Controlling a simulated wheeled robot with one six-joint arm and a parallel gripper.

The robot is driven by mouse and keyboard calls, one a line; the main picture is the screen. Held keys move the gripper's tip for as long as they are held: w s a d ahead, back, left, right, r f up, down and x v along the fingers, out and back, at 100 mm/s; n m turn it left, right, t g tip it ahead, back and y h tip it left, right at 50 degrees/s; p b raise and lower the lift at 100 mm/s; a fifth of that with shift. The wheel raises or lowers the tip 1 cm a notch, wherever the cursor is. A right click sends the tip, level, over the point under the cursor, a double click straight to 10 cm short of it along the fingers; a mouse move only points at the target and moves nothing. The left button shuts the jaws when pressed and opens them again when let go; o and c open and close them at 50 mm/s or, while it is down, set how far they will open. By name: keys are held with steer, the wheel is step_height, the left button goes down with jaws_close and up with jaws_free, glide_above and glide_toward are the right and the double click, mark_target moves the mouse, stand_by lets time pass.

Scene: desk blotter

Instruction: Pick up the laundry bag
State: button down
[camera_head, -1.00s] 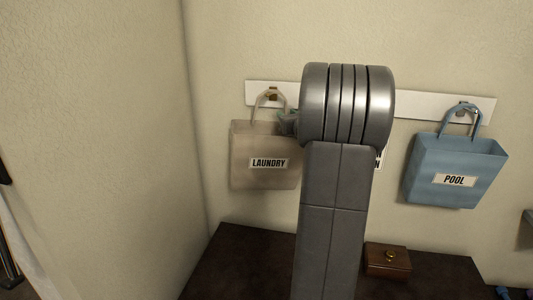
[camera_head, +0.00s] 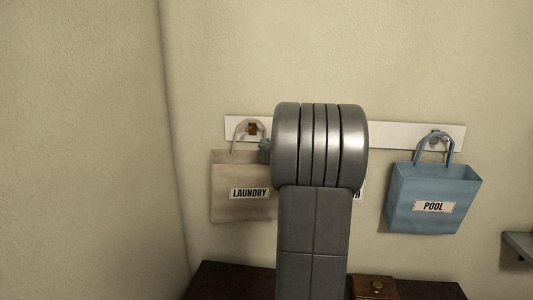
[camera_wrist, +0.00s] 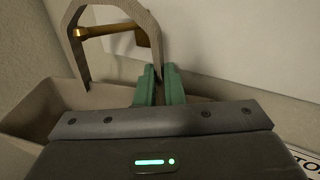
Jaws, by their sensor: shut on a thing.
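The beige laundry bag (camera_head: 236,209) with a LAUNDRY label hangs at a white wall rail, left of my arm in the head view. Its looped handle surrounds a brass peg (camera_wrist: 98,32) in the wrist view, with a gap between the peg and the loop's top. My gripper (camera_wrist: 160,72) has green fingers closed at the lower right part of the handle, just above the bag's opening. The exact contact is partly hidden. My arm covers the bag's right side in the head view.
A blue POOL bag (camera_head: 433,200) hangs on the white rail (camera_head: 395,134) to the right. Another label shows partly behind my arm. A small brown box (camera_head: 376,288) stands on the dark surface (camera_head: 230,284) below. A wall corner lies to the left.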

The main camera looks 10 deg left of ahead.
step_height(320, 180, up, 5)
steer(key=s+b, duration=0.4)
steer(key=s, duration=1.5)
steer(key=shift+s, duration=0.3)
